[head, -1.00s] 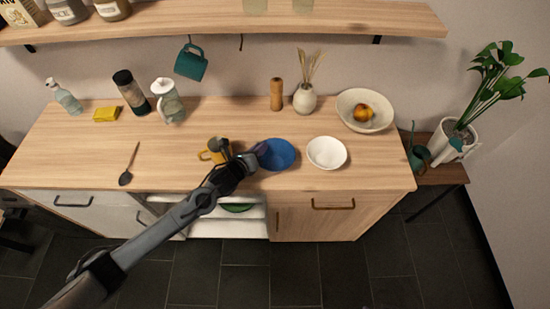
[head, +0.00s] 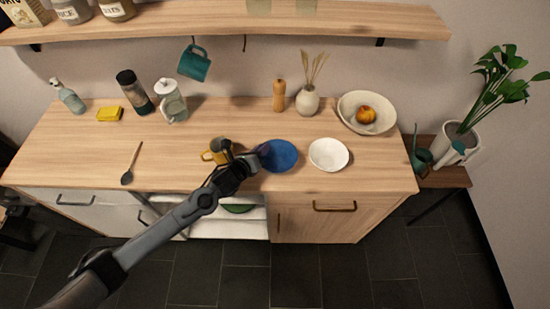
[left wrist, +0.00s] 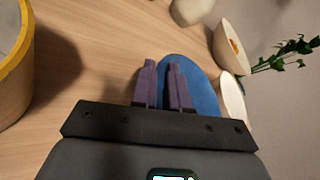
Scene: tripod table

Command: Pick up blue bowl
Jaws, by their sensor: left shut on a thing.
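The blue bowl (head: 281,156) is on the wooden counter in the head view, left of the white bowl. My left gripper (head: 262,152) reaches its left rim from the left. In the left wrist view, the two purple fingers of my left gripper (left wrist: 163,82) are close together at the near edge of the blue bowl (left wrist: 200,84). The gripper is shut on the bowl's rim; the fingers hide part of that rim. I cannot tell whether the bowl is clear of the counter. My right gripper is not in view.
The white bowl (head: 329,154) stands close to the right of the blue bowl. A yellow mug (head: 213,155) is beside my left gripper. A vase (head: 308,100), a wooden mill (head: 279,95) and a fruit bowl (head: 352,121) stand behind. The counter's left front holds a dark spoon (head: 131,165).

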